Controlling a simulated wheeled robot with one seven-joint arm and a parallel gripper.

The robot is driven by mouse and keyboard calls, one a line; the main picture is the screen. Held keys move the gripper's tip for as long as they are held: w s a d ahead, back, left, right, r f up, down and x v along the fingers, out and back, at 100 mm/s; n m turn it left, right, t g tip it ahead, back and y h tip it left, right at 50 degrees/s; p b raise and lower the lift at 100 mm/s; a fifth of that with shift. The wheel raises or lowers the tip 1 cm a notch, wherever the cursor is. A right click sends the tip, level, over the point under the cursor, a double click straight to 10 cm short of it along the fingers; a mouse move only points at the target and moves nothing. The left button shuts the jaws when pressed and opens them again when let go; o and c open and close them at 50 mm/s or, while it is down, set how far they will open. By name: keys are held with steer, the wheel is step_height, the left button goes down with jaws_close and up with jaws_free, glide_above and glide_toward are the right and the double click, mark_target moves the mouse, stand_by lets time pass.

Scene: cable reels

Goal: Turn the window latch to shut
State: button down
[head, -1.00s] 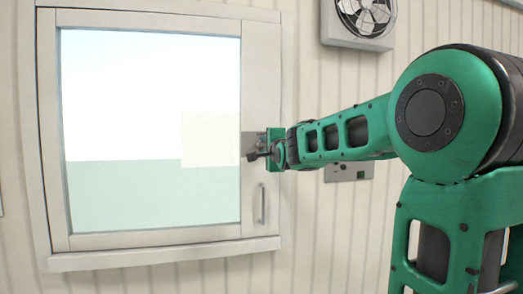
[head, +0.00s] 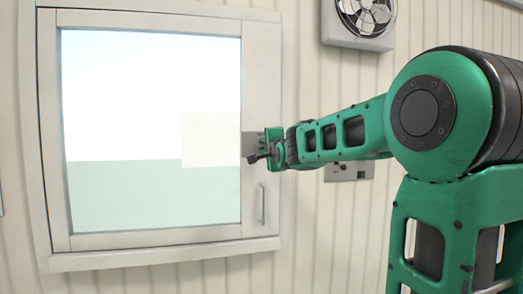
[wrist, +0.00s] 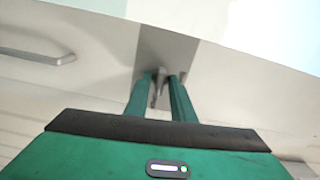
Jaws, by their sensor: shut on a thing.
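The window (head: 150,235) has a pale frame and a glass pane, and its sash looks closed in its frame. The window latch has a grey plate (head: 249,143) on the right side of the sash, and the plate also shows in the wrist view (wrist: 172,50). My gripper (head: 262,156) is at the latch. In the wrist view my gripper (wrist: 161,88) has its two green fingers on either side of the grey latch lever (wrist: 157,91), shut on it. Part of the latch is hidden behind the fingers and wrist in the head view.
A vertical pull handle (head: 262,205) sits on the window frame below the latch and also shows in the wrist view (wrist: 40,56). A fan (head: 362,18) is on the wall at upper right. A grey wall plate (head: 349,172) is partly behind my arm.

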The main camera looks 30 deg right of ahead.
steer(key=n, duration=0.4)
steer(key=shift+f, duration=0.2)
steer(key=n, duration=0.4)
steer(key=shift+n, duration=0.3)
steer(key=n, duration=0.4)
steer(key=shift+n, duration=2.1)
steer(key=c, duration=1.8)
jaws_free()
steer(key=shift+c, duration=0.2)
